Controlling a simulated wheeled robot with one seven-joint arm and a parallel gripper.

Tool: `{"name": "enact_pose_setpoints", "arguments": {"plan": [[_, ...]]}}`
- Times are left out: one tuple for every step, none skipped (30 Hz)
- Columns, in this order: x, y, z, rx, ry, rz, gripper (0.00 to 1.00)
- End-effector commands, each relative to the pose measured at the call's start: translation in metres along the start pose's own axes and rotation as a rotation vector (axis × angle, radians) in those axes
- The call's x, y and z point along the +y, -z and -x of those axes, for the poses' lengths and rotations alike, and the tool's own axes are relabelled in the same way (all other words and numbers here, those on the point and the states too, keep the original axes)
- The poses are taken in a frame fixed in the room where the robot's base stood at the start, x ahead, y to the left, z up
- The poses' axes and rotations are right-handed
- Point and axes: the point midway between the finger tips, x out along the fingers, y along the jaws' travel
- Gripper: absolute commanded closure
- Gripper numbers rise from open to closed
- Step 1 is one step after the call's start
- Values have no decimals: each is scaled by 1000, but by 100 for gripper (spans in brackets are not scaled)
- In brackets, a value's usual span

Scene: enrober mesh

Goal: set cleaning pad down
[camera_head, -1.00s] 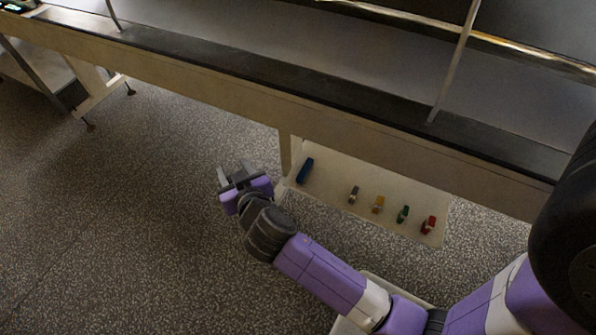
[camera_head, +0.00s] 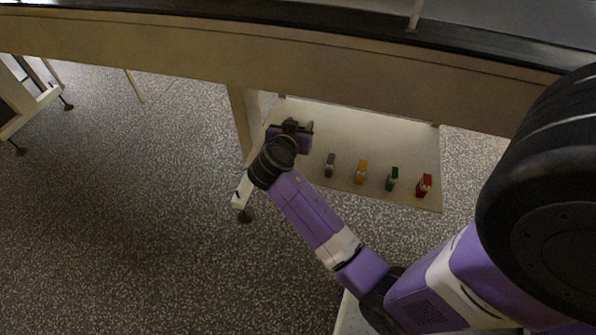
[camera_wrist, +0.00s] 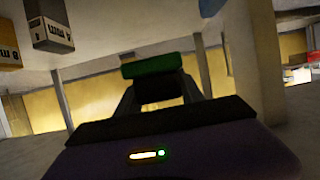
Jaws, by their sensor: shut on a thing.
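My gripper (camera_head: 291,126) is over the left part of the pale low shelf (camera_head: 365,135) under the long bench. In the wrist view my gripper (camera_wrist: 158,92) is shut on a small block with a green face (camera_wrist: 152,65) and a dark part, which I take to be the cleaning pad. The wrist picture appears upside down. The pad cannot be made out in the head view, where my wrist covers it. Whether it touches the shelf I cannot tell.
Grey (camera_head: 330,165), yellow (camera_head: 361,172), green (camera_head: 392,179) and red (camera_head: 424,186) items stand in a row on the shelf, right of my gripper. A blue thing (camera_wrist: 210,8) shows in the wrist view. The bench's front beam (camera_head: 330,68) runs above the shelf.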

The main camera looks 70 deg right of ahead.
Motion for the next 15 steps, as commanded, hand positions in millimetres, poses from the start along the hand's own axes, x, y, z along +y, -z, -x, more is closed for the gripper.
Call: {"name": "enact_pose_setpoints", "arguments": {"plan": [[3, -4, -4, 0, -11, -4, 95], [4, -7, -6, -1, -15, -5, 95], [5, -11, -8, -1, -19, -5, 95], [6, -15, -10, -1, -20, -5, 95], [6, -20, -12, -1, -20, -5, 95], [6, -28, -15, -2, -21, -4, 95], [6, -33, -17, -1, -21, -4, 95], [6, -38, -20, -1, -20, -4, 95], [5, -44, -22, -1, -19, -3, 95], [5, -48, -23, -1, -18, -4, 95], [5, -51, -25, -1, -18, -5, 95], [5, -55, -26, -1, -18, -4, 95], [5, -57, -27, -1, -18, -4, 95], [5, -58, -28, 0, -18, -5, 95], [5, -60, -28, 0, -18, -6, 95]]}}
